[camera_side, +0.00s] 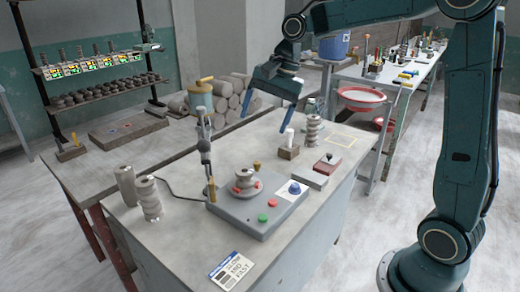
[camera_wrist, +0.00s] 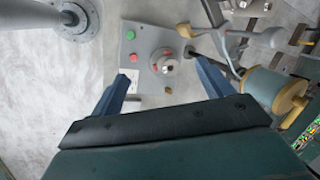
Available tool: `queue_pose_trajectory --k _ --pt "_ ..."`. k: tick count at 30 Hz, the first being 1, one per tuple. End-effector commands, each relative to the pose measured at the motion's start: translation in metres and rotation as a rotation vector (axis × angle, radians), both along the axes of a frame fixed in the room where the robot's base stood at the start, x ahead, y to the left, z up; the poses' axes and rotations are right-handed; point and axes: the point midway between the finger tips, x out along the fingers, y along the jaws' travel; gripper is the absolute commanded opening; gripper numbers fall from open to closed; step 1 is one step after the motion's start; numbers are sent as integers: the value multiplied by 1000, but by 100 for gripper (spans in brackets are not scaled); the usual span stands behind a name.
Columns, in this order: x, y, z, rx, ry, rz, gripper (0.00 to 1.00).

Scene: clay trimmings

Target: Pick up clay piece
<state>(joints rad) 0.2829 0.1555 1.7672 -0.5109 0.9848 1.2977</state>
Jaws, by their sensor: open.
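A grey ribbed clay piece (camera_side: 245,177) sits on the round wheel head of a grey machine (camera_side: 275,217). Small red parts show around its base. In the wrist view the clay piece (camera_wrist: 168,65) is seen from above, on the machine (camera_wrist: 143,38). My gripper (camera_side: 275,126) is open and empty in the air, above and behind the machine in the side view. In the wrist view my gripper (camera_wrist: 165,73) has its two blue fingers spread, with the clay piece between their tips in the picture but apart from them.
Two grey clay cylinders (camera_side: 126,186) stand left of the machine, and another ribbed one (camera_side: 313,130) stands behind it. A jointed stand (camera_side: 207,150) rises close to the wheel. A printed card (camera_side: 231,270) lies at the front. Bare tabletop lies between the card and cylinders.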

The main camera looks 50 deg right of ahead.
Motion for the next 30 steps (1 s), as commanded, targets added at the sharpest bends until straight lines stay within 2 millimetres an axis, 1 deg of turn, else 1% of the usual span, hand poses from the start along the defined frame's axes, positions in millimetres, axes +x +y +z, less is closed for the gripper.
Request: queue_pose_trajectory --k 1,6,11,15,21,24,30 --pt "10 -7 -7 21 23 -43 79" --pt "39 -24 -29 89 92 -186 79" --pt "63 -43 -53 148 161 -320 79" --pt "80 -61 -78 197 225 -438 79" --pt "96 -81 -108 250 299 -575 79" --pt "100 -87 -118 264 323 -616 79" --pt "102 -91 -124 274 338 -646 79"
